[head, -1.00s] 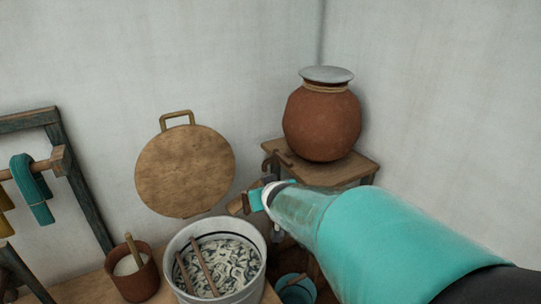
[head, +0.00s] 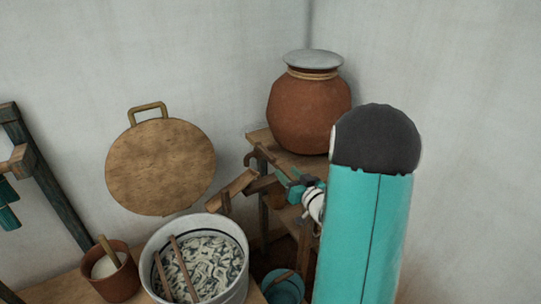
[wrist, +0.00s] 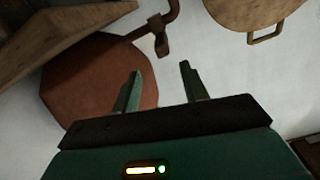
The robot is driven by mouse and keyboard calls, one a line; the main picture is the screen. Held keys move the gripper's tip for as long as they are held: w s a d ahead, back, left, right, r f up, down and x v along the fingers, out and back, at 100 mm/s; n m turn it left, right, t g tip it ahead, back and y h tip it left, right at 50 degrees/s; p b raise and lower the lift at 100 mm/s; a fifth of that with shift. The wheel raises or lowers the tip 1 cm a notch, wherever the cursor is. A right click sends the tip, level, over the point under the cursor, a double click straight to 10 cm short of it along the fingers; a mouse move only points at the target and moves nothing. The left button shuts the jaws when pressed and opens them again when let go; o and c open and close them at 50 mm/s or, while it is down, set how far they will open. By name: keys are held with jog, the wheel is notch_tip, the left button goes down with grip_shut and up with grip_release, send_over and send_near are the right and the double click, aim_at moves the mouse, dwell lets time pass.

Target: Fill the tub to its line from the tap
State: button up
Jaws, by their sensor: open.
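A pale metal tub (head: 153,284) stands at the bottom of the head view. It has a dark line inside near its rim, swirled grey-white contents and two wooden sticks in it. A curved, dark brown tap-like fitting (head: 254,156) juts from the stand beside the clay pot. It also shows in the wrist view (wrist: 158,30), ahead of my fingers. My gripper (head: 288,180) is close to the right of this fitting and below the pot. In the wrist view my gripper (wrist: 160,72) is open, with nothing between its fingers.
The round clay pot (head: 305,112) with a grey lid sits on a wooden stand (head: 258,135). A wooden chute (head: 238,188) slopes toward the tub. A round board (head: 160,165) leans on the wall. A small brown pot (head: 118,284) and teal bucket (head: 284,289) flank the tub.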

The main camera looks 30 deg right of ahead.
aim_at(269, 157)
jog(key=w, duration=1.1)
jog(key=shift+w+d, duration=0.1)
jog(key=shift+w, duration=0.2)
grip_shut()
